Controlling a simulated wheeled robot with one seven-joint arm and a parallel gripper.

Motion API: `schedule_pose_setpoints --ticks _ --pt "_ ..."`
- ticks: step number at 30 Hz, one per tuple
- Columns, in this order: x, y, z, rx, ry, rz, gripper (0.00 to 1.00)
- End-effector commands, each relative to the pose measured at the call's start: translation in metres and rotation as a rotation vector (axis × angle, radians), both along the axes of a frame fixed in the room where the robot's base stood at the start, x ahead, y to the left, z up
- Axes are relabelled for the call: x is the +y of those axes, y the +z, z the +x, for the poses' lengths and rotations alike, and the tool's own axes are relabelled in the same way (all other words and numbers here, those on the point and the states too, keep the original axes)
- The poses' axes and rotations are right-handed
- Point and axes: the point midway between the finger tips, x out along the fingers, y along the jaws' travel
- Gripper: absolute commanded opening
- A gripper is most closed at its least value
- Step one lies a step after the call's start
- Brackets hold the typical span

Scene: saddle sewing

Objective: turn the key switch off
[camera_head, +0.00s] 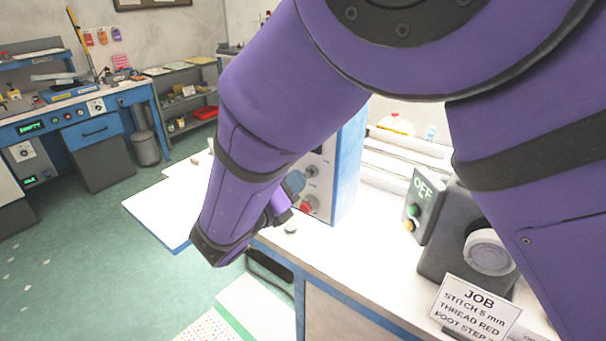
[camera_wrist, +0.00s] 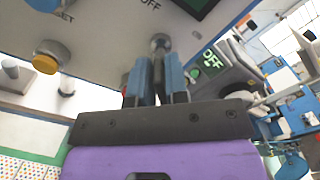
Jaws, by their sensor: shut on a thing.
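The key switch (camera_wrist: 160,42) is a round grey metal piece on a pale panel in the wrist view, with a dark stem running down from it. My gripper (camera_wrist: 159,78) has its two blue fingers shut on the key's stem. The word OFF is printed on the panel near the key, at the top edge of the wrist view. In the head view my gripper (camera_head: 292,185) is at the front of the blue-sided control box (camera_head: 347,170), and my arm hides much of that face. The key itself cannot be made out there.
A yellow knob (camera_wrist: 47,57) stands left of the key on the panel. A red button (camera_head: 307,206) is close below my gripper. A dark box with a green OFF sign (camera_head: 424,197) and a JOB card (camera_head: 476,308) stand on the white table to the right.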

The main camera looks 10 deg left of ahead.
Motion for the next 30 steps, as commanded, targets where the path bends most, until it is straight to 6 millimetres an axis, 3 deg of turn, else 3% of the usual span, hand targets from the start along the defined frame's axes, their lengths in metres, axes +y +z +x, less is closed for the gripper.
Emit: schedule_pose_setpoints --ticks 18,19,21,30 --pt "0.0008 -0.0002 -0.0003 0.016 0.002 -0.038 0.0" --pt "0.0008 -0.0002 -0.0003 0.016 0.002 -0.038 0.19" --pt "0.0008 -0.0002 -0.0003 0.016 0.001 -0.038 0.34" --pt "0.001 -0.0002 -0.0011 0.016 0.001 -0.038 0.34"
